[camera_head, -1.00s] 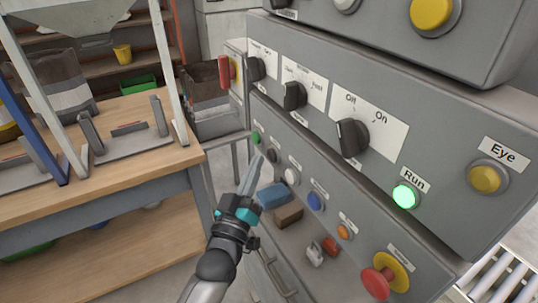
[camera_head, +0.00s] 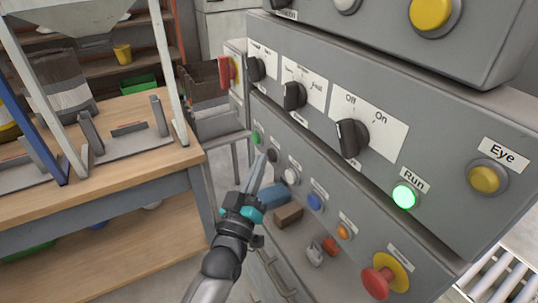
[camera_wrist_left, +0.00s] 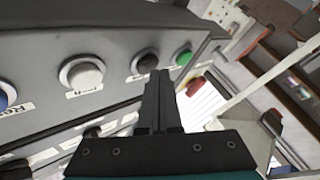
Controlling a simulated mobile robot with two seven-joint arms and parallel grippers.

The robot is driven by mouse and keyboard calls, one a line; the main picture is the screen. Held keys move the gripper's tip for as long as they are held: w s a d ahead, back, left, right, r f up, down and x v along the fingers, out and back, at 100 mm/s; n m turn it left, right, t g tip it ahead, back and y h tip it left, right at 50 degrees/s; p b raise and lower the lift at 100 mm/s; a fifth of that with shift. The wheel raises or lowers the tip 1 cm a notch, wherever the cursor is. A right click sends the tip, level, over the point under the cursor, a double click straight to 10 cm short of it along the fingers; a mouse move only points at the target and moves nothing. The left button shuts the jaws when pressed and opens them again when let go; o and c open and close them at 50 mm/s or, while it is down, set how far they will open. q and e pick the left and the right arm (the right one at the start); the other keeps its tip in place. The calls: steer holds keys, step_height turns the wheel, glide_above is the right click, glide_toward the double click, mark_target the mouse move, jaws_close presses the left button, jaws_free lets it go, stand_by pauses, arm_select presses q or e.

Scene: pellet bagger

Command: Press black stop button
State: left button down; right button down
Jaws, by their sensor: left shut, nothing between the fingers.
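The black button (camera_head: 272,156) is on the lower sloped panel of the grey control cabinet, between a green button (camera_head: 257,138) and a white button (camera_head: 292,176). My left gripper (camera_head: 261,158) is shut and empty, its fingertips right beside the black button in the head view. In the left wrist view the black button (camera_wrist_left: 145,62) is just beyond the fingertips (camera_wrist_left: 158,74), which overlap its lower edge. I cannot tell whether they touch it. The green button (camera_wrist_left: 184,56) is to its right and the white button (camera_wrist_left: 82,75) to its left. My right gripper is out of view.
A blue button (camera_head: 315,201), an orange button (camera_head: 344,231) and a red emergency button (camera_head: 377,282) continue along the panel. Rotary knobs (camera_head: 351,138) and a lit green Run light (camera_head: 404,196) are above. A wooden workbench (camera_head: 100,205) stands at left. Blocks lie on a shelf below.

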arm_select(q)
steer(key=shift+w+d, duration=0.2)
steer(key=shift+d, duration=0.05)
stand_by(0.3)
steer(key=shift+a, duration=0.1)
steer(key=shift+s+a+p, duration=0.4)
steer(key=shift+s+a, duration=0.05)
steer(key=shift+a, duration=0.1)
steer(key=s+a+p, duration=0.2)
steer(key=s+a, duration=0.1)
steer(key=a, duration=0.2)
steer(key=shift+s, duration=0.2)
stand_by(0.6)
